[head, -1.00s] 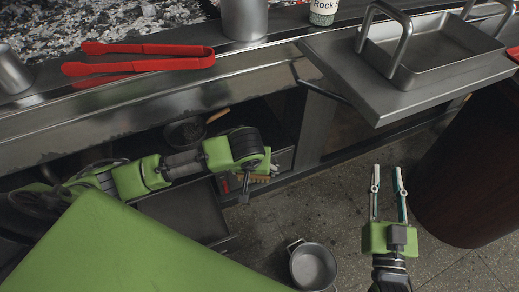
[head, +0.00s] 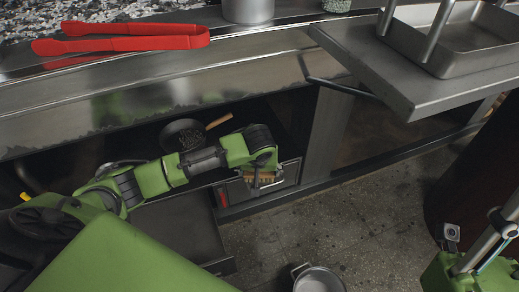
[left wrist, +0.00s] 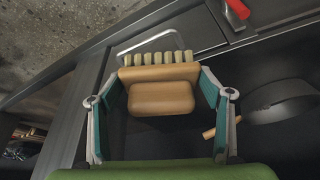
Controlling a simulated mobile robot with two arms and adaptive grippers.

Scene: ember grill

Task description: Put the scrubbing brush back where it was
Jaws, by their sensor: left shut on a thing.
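The scrubbing brush (left wrist: 160,92) has a wooden body and pale bristle tufts. It fills the space between the fingers of my left gripper (left wrist: 160,105) in the left wrist view, and the gripper is shut on it. In the head view my left gripper (head: 258,178) is in the low opening under the counter, and the brush's bristles (head: 264,177) show just beyond it. Whether the brush touches a surface below is unclear. My right gripper (head: 492,245) is partly cut off at the lower right edge of the head view, well away from the brush.
A dark pan (head: 183,135) with a wooden handle sits on the shelf left of my left gripper. A metal pot (head: 318,280) stands on the floor. Red tongs (head: 120,38) lie on the counter. A side shelf (head: 400,85) with a metal tray (head: 470,50) juts out at right.

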